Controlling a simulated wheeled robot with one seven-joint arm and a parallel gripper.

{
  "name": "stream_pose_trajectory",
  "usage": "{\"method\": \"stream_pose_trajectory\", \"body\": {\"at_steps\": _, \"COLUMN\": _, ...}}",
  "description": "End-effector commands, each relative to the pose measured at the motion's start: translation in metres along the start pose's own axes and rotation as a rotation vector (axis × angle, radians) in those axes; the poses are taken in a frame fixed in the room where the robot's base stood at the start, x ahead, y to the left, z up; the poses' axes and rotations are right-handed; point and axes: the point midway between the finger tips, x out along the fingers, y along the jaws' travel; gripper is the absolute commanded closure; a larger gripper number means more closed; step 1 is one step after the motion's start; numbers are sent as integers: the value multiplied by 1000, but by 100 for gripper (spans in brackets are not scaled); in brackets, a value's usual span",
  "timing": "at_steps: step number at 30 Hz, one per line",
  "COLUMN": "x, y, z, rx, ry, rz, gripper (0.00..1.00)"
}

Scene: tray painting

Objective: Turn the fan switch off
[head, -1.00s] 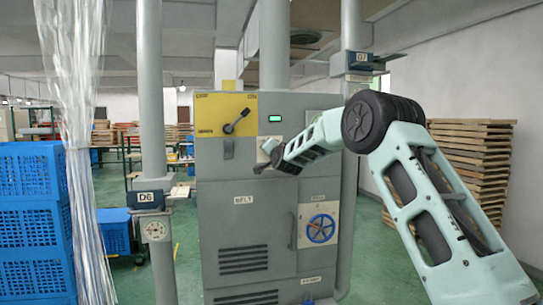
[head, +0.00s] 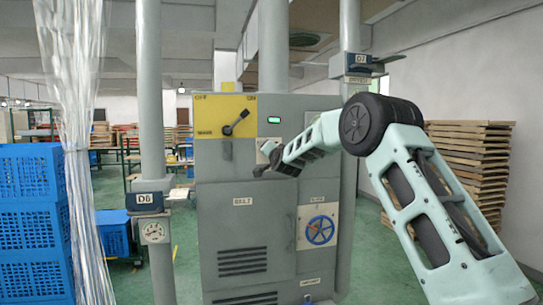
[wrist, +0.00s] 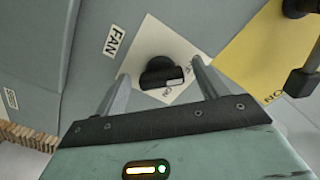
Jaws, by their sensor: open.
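The fan switch (wrist: 160,74) is a black rotary knob on a cream plate (wrist: 148,32), beside a FAN label (wrist: 114,40), in the wrist view. A white mark on the knob lies close to the printed ON. My gripper (wrist: 160,69) is open, with one finger on each side of the knob. In the head view my gripper (head: 266,167) is at the front of the grey cabinet (head: 222,205). It stands just below the cream plate (head: 263,145), and the knob is mostly hidden there.
A yellow panel with a black lever (head: 236,122) is up and left of the gripper, also visible in the wrist view (wrist: 303,80). A blue handwheel (head: 320,230) sits lower right. Pipes (head: 151,100) flank the cabinet. Blue crates (head: 32,215) stand left.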

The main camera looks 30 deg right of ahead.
Motion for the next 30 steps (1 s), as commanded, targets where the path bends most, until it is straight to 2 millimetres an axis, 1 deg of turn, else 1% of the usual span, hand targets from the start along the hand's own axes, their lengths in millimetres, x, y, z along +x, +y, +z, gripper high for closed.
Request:
{"method": "stream_pose_trajectory", "body": {"at_steps": 4, "x": -8, "y": 0, "z": 0, "rx": 0, "ry": 2, "rz": -1, "gripper": 28}}
{"method": "stream_pose_trajectory", "body": {"at_steps": 8, "x": -26, "y": 1, "z": 0, "rx": -1, "ry": 2, "rz": -1, "gripper": 28}}
{"method": "stream_pose_trajectory", "body": {"at_steps": 21, "x": -122, "y": 1, "z": 2, "rx": -1, "ry": 1, "rz": -2, "gripper": 28}}
{"method": "stream_pose_trajectory", "body": {"at_steps": 27, "x": -157, "y": 1, "z": 1, "rx": -1, "ry": 0, "rz": -1, "gripper": 28}}
{"method": "stream_pose_trajectory", "body": {"at_steps": 30, "x": -167, "y": 1, "z": 1, "rx": -1, "ry": 0, "rz": 0, "gripper": 28}}
